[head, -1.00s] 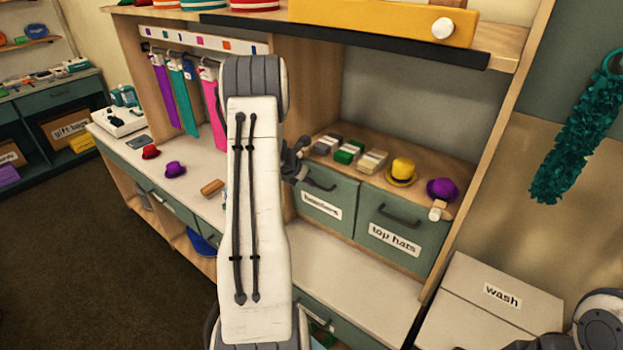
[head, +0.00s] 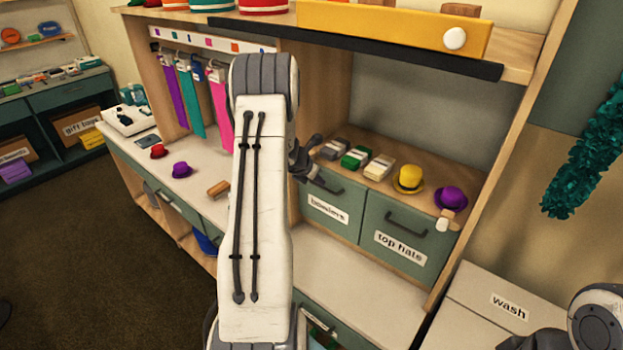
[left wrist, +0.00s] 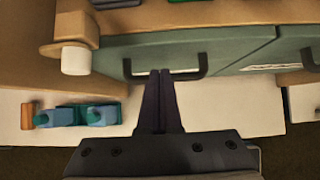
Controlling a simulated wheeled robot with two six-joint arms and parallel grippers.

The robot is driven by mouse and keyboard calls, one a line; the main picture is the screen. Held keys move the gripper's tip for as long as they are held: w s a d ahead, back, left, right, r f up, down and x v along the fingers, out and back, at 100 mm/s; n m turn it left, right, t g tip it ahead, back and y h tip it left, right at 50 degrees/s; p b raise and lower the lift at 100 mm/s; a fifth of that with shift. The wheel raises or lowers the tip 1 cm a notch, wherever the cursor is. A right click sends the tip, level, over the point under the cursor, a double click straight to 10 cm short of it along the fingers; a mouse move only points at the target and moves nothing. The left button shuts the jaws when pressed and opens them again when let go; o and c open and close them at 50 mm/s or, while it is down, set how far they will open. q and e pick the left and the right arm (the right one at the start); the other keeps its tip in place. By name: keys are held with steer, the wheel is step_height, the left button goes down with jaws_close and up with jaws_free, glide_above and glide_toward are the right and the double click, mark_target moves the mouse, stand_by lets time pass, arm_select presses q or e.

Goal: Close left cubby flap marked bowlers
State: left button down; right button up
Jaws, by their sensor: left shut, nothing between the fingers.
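The left cubby flap (head: 316,213), labelled bowlers, is green with a dark bar handle, right of my arm in the head view. It looks upright and flush or nearly flush with its neighbour; any small gap cannot be told. In the left wrist view the flap (left wrist: 115,62) fills the upper middle. My left gripper (head: 312,172) is shut and empty. In the left wrist view its fingers (left wrist: 160,74) reach to the flap's handle (left wrist: 165,76); contact is unclear. A pale-tipped wooden latch (left wrist: 75,58) sits at the flap's upper left. My right gripper is not visible.
The top hats flap (head: 385,256) stands beside it, with another latch (head: 444,221) at its upper right. Yellow (head: 408,180) and purple (head: 451,198) hats and several small blocks rest on top. A wash box (head: 480,285) stands right.

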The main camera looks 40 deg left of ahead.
arm_select(q)
step_height(320, 180, up, 10)
steer(key=p, duration=0.7)
steer(key=shift+s+d+f, duration=0.15)
steer(key=shift+s, duration=0.05)
